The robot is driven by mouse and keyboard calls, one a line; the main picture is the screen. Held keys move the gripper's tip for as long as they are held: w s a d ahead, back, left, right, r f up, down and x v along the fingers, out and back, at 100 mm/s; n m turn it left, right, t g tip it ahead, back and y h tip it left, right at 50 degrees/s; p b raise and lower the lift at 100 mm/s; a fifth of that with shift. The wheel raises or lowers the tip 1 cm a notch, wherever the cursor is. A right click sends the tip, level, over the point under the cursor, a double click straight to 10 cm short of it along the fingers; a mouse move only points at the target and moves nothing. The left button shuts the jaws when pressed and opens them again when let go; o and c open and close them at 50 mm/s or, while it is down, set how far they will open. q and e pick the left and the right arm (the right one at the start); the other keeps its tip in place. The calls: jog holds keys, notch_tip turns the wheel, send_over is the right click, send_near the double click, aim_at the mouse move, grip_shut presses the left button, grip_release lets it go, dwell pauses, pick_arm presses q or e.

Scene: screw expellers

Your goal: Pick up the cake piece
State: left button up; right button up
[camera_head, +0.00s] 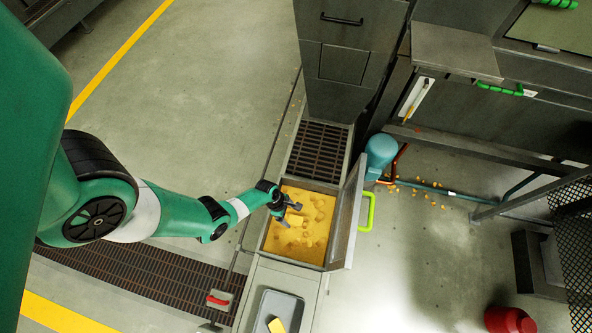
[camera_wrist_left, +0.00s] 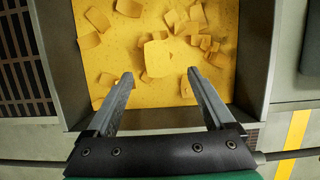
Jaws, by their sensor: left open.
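Several yellow cake pieces lie in an open box with a yellow bed inside. In the left wrist view a larger, pale yellow cake piece (camera_wrist_left: 157,58) lies just ahead of the gap between my fingertips. My left gripper (camera_wrist_left: 160,77) is open with nothing between its fingers. In the head view my left gripper (camera_head: 291,213) is over the box (camera_head: 294,261), and it partly hides the pieces there. I cannot tell its exact height above them. My right gripper is not in view.
The box's raised lid (camera_head: 347,215) with a green handle (camera_head: 367,212) stands at its right. A grey tray (camera_head: 262,304) with a yellow piece (camera_head: 276,325) lies in front. A dark grate (camera_head: 318,150) and a tall grey cabinet (camera_head: 338,90) are behind. Crumbs lie on the floor at right.

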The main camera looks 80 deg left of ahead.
aim_at(296, 220)
pick_arm(q)
jog(key=shift+b+x, duration=0.35)
jog(key=shift+x, duration=0.7)
jog(key=shift+w+f, duration=0.1)
jog(key=shift+f, duration=0.05)
jog(key=shift+w, duration=0.1)
jog(key=b+x, duration=0.5)
jog(key=shift+a+f, duration=0.15)
jog(key=shift+a, duration=0.1)
grip_shut()
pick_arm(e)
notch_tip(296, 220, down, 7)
